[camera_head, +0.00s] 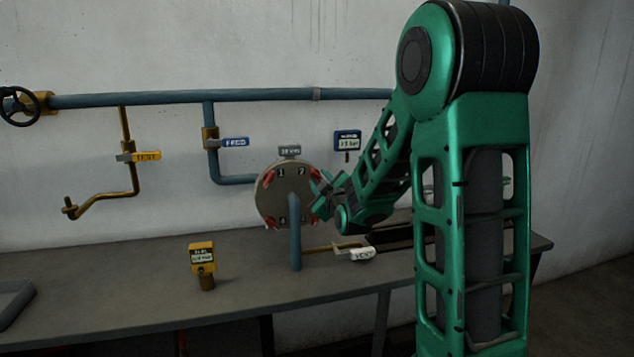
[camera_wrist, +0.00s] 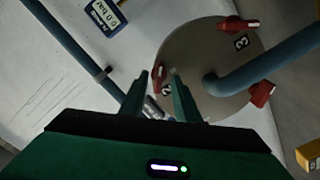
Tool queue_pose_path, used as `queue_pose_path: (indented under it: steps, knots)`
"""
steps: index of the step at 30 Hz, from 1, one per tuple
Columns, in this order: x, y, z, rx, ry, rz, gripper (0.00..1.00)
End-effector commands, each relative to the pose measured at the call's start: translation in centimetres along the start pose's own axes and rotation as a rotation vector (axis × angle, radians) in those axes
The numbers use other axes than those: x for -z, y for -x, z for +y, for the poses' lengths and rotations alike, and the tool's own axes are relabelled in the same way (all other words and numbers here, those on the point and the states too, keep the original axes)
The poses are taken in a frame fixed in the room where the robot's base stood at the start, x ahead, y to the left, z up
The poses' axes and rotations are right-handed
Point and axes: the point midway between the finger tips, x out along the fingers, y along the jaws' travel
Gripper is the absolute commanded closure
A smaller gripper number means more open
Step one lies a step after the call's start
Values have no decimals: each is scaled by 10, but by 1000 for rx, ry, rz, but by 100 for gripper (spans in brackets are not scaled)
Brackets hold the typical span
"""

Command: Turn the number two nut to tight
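The round grey end plate (camera_head: 267,205) of the condenser has red nuts near its rim with numbers beside them. In the wrist view the plate (camera_wrist: 215,45) shows at upper right. The number two nut (camera_wrist: 158,76) is a small red handle-like piece at the plate's left edge, partly covered by my gripper. My gripper (camera_wrist: 159,78) is open, with its two green fingers on either side of that nut. Contact cannot be told. In the head view my gripper (camera_head: 318,187) is at the plate's upper right edge and hides most of that nut.
A blue pipe (camera_head: 295,232) rises in front of the plate. Other red nuts (camera_wrist: 262,94) are close by. A blue gauge (camera_head: 347,140) hangs on the wall. A yellow gauge (camera_head: 202,257) and a white VENT tag (camera_head: 361,254) are at the bench (camera_head: 130,285).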

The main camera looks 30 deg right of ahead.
Motion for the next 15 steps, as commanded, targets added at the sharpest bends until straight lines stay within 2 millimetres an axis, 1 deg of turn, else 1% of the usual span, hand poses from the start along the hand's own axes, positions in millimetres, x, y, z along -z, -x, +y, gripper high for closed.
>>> queue_pose_path:
  steps: [1,3,6,15]
  knots:
    - [0,-6,0,0,1,0,71]
    - [0,-12,0,0,1,0,71]
    - [0,-18,0,0,1,0,71]
    - [0,-20,0,0,0,1,71]
